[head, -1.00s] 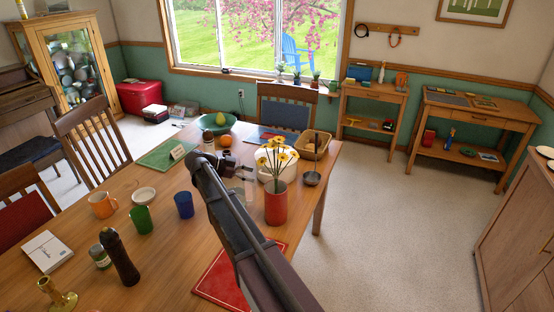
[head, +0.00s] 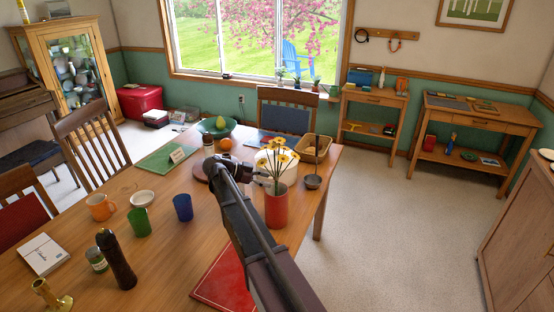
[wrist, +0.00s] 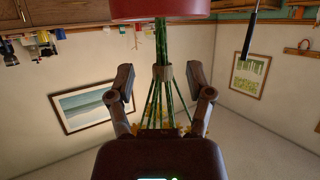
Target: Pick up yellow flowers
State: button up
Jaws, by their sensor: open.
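The yellow flowers (head: 277,158) stand upright in a red vase (head: 276,206) near the right side of the wooden table. In the wrist view, which looks inverted, the vase (wrist: 160,10) is at the top edge. The green stems (wrist: 163,40) run down from it through a tan band, and the yellow blooms are mostly hidden behind my gripper's body. My gripper (wrist: 160,84) is open, with one finger on each side of the stems and a gap to both. In the head view my gripper (head: 262,181) is just left of the stems, above the vase rim, partly hidden by my arm.
A white pot (head: 289,173) stands close behind the vase, with a wicker basket (head: 315,149) and a small dark bowl (head: 312,181) to its right. A blue cup (head: 183,207) and green cup (head: 139,222) stand left. A red book (head: 222,279) lies in front.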

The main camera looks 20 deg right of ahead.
aim_at(277, 182)
jog(key=shift+b+x, duration=0.75)
jog(key=shift+x, duration=1.5)
grip_shut()
